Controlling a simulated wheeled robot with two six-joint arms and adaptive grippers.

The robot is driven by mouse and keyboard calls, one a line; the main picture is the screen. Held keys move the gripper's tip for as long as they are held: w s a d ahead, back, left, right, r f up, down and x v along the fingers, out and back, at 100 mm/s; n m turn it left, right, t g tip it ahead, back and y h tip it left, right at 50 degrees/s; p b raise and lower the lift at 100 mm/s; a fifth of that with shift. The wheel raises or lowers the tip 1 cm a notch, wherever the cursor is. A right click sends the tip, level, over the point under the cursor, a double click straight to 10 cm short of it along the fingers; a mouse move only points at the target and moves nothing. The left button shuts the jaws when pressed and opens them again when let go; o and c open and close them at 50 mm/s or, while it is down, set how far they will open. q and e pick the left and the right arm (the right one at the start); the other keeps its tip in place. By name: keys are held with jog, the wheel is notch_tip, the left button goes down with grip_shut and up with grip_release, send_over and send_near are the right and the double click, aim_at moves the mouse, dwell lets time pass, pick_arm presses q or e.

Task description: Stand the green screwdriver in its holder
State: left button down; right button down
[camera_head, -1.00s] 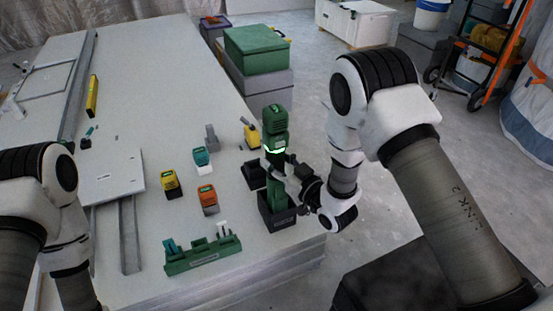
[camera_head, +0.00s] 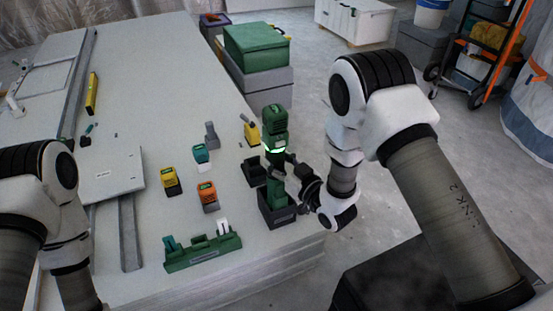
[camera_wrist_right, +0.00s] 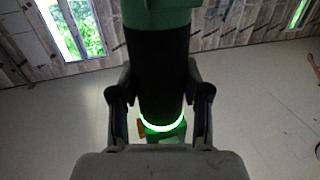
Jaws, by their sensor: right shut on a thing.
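The green screwdriver (camera_head: 274,128) is a powered one, upright with a dark body and a glowing green ring. Its lower end stands in or just over the mouth of a black box-shaped holder (camera_head: 277,217) at the table's front right corner; I cannot tell whether it touches the bottom. My right gripper (camera_head: 283,184) is shut on the screwdriver from the right, just above the holder. The right wrist view shows the dark body (camera_wrist_right: 157,75) between both fingers (camera_wrist_right: 158,115). My left arm is at the left edge; its gripper is out of view.
A green rack (camera_head: 203,255) lies at the front. The table's middle back is clear.

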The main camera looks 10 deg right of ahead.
aim_at(281, 164)
grip_release()
dwell(0.4)
jog(key=shift+s+d, duration=0.1)
jog(key=shift+s, duration=0.05)
dwell(0.5)
jog(key=shift+v, duration=1.4)
jog(key=shift+p+v, duration=0.45)
jog(key=shift+v, duration=0.8)
jog(key=v, duration=0.6)
jog(key=shift+s+p, duration=0.2)
jog(key=shift+p, duration=0.15)
